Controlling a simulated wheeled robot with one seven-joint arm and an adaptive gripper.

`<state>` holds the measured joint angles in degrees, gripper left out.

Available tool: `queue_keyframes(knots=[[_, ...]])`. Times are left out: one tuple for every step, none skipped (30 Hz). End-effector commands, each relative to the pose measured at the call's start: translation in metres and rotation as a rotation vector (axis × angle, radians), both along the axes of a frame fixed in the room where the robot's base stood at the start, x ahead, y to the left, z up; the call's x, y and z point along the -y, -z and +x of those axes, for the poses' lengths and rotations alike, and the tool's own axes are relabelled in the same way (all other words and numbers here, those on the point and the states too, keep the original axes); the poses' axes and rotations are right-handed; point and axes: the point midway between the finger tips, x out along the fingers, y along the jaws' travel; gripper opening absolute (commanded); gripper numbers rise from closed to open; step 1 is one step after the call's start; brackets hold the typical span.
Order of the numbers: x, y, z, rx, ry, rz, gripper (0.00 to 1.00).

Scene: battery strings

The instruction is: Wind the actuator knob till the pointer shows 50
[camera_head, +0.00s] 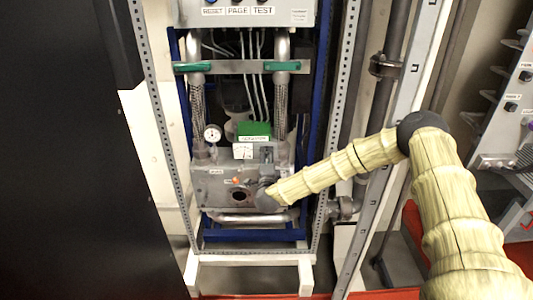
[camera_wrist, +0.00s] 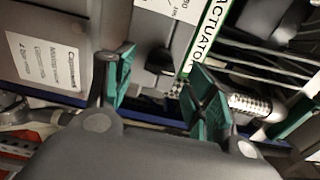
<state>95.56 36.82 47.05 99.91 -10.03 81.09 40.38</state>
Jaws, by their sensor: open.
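The actuator unit (camera_head: 222,189) is a grey box in the rack, with a green-topped block and a white dial (camera_head: 243,151) above it. In the wrist view a white and green ACTUATOR label (camera_wrist: 207,35) runs diagonally. A dark knob-like part (camera_wrist: 160,62) lies between my fingers, and part of a white scale (camera_wrist: 168,7) shows above it at the frame edge. My gripper (camera_wrist: 162,66) is open, with green-padded fingers on either side of the dark part; contact cannot be told. In the head view my gripper (camera_head: 268,190) is at the unit's front right. The pointer reading is not legible.
A round gauge (camera_head: 212,133) stands left of the dial. Vertical pipes and cables rise behind. Perforated rack posts (camera_head: 166,120) flank the unit. A black cabinet (camera_head: 65,150) fills the left, and a grey panel (camera_head: 505,110) stands at the right.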

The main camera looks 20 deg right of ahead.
Motion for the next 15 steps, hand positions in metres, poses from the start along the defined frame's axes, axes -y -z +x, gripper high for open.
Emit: queue_keyframes(knots=[[0.002, -0.001, 0.007, 0.0, 0.001, -0.001, 0.55], [0.003, -0.001, 0.009, 0.0, 0.0, -0.001, 0.55], [0.004, -0.001, 0.013, 0.0, 0.001, -0.001, 0.55], [0.005, 0.0, 0.016, 0.0, 0.001, -0.001, 0.55], [0.005, 0.0, 0.018, -0.001, 0.0, -0.001, 0.55], [0.006, 0.0, 0.021, -0.001, 0.0, -0.001, 0.55], [0.007, 0.0, 0.022, -0.001, 0.0, -0.001, 0.55], [0.007, 0.0, 0.024, 0.0, 0.0, -0.001, 0.55], [0.008, 0.0, 0.025, 0.0, 0.0, -0.001, 0.55], [0.008, 0.0, 0.026, 0.0, 0.0, -0.001, 0.55], [0.008, 0.0, 0.026, 0.0, 0.0, -0.001, 0.55], [0.008, 0.0, 0.027, 0.0, 0.0, 0.0, 0.55], [0.008, 0.0, 0.027, 0.0, 0.0, 0.0, 0.55], [0.008, 0.0, 0.027, 0.0, 0.0, 0.0, 0.55], [0.008, 0.001, 0.027, -0.001, -0.001, 0.0, 0.55]])
